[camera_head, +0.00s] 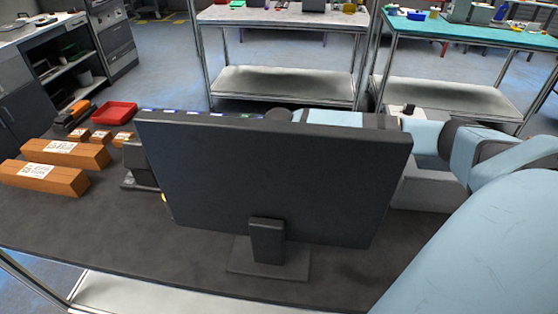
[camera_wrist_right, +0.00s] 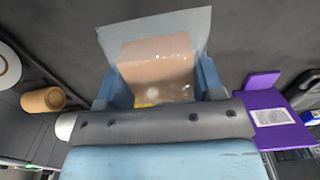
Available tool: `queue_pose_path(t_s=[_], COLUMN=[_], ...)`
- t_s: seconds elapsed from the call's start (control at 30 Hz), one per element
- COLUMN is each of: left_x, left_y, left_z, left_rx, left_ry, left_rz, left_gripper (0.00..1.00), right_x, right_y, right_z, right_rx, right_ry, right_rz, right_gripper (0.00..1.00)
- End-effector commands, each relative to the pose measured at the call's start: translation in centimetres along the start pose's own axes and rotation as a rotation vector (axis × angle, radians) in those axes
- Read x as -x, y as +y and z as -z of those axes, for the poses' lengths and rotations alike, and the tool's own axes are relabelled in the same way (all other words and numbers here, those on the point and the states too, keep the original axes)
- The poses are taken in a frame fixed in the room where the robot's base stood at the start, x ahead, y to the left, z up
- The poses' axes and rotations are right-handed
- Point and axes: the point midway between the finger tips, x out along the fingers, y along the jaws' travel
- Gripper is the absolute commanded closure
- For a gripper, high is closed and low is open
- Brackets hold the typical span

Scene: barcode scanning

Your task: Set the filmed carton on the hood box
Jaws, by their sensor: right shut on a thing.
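In the right wrist view, the filmed carton (camera_wrist_right: 158,62) is a tan box wrapped in clear, shiny film, with a pale sheet of film spreading past its far edge. My right gripper (camera_wrist_right: 162,82) has its two blue fingers on either side of the carton and is shut on it. In the head view the gripper and carton are hidden behind the monitor, and my blue right arm reaches in from the right. I cannot pick out the hood box for sure. My left gripper is in neither view.
A dark monitor (camera_head: 270,175) stands mid-table. Orange-brown boxes (camera_head: 65,152) with white labels and a red tray (camera_head: 114,113) lie to its left. A pale grey box-like surface (camera_head: 425,196) shows under my right arm. The wrist view shows a purple labelled item (camera_wrist_right: 272,120) and a tan roll (camera_wrist_right: 43,100).

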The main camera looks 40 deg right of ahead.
Motion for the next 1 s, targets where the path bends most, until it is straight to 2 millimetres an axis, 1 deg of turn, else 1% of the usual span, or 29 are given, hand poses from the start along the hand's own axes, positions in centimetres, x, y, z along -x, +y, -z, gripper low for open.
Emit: queue_pose_path(t_s=[0.07, 0.2, 0.3, 0.53, 0.67, 0.7, 0.77, 0.8, 1.0], left_x=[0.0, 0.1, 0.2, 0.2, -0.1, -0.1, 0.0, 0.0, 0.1], left_y=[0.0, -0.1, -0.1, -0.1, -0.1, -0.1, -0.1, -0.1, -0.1], left_z=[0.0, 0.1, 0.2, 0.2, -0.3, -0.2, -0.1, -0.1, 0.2], left_rx=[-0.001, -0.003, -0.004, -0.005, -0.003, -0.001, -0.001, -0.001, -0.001], left_ry=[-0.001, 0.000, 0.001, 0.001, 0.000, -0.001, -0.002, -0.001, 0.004], left_rz=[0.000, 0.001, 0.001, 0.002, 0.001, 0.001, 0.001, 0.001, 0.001], left_gripper=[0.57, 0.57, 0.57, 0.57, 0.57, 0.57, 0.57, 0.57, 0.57], right_x=[-0.7, -2.9, -3.9, -4.1, -4.5, -4.5, -4.4, -4.4, -4.4], right_y=[0.0, 0.0, 0.0, 0.0, 0.0, 0.0, 0.0, 0.0, 0.0], right_z=[0.0, -0.1, -0.1, 0.0, 0.0, 0.0, 0.0, 0.0, 0.0], right_rx=[0.000, 0.000, 0.000, 0.001, 0.001, 0.000, 0.000, 0.000, 0.000], right_ry=[-0.001, -0.003, -0.002, 0.000, 0.000, 0.000, 0.000, 0.000, 0.000], right_rz=[-0.001, -0.001, -0.001, 0.001, 0.001, 0.000, 0.000, 0.000, 0.000], right_gripper=[0.65, 0.65, 0.65, 0.65, 0.65, 0.36, 0.23, 0.13, 0.13])
